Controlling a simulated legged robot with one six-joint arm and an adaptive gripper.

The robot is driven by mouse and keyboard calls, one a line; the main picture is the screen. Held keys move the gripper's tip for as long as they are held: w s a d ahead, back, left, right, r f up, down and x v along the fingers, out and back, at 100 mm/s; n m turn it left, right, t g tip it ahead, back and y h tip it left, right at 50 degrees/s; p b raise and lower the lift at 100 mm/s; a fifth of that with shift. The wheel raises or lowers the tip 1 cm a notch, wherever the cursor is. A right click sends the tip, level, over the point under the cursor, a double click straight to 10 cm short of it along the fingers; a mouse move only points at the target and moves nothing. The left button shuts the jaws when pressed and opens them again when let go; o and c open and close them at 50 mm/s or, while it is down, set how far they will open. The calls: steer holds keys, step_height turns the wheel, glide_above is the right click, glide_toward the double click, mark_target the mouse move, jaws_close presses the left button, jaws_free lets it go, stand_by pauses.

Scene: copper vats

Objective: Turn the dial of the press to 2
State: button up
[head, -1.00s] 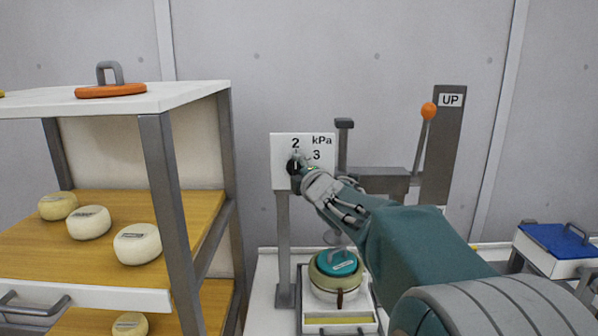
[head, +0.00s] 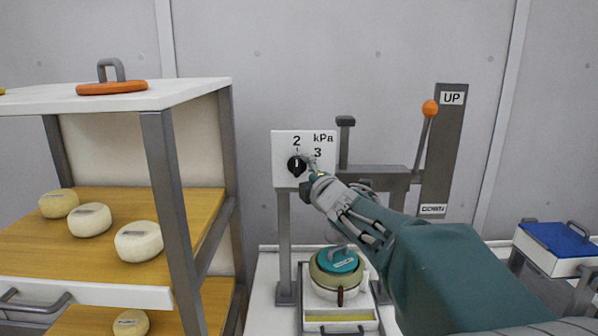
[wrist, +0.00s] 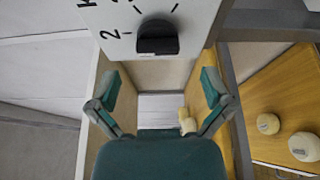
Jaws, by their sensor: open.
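The white press panel (head: 284,148) carries a black dial (head: 297,167) below the figure 2, with a 3 to its right. The dial's white mark points up, at or close to 2. In the wrist view the panel (wrist: 205,14) appears turned sideways. There the dial (wrist: 157,38) has its bar lying across, one end towards the 2. My gripper (head: 309,185) is just below and right of the dial, apart from it. In the wrist view my gripper (wrist: 160,88) has its fingers spread wide with nothing between them.
A lever with an orange knob (head: 430,108) stands right of the panel, by the UP sign. Below is a round mould with a teal lid (head: 337,260). A shelf (head: 172,215) with cheeses stands left. A blue-lidded box (head: 556,240) is at far right.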

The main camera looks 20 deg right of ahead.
steer(key=s, duration=0.7)
steer(key=shift+s+a, duration=0.2)
steer(key=shift+s, duration=0.05)
steer(key=shift+f, duration=0.1)
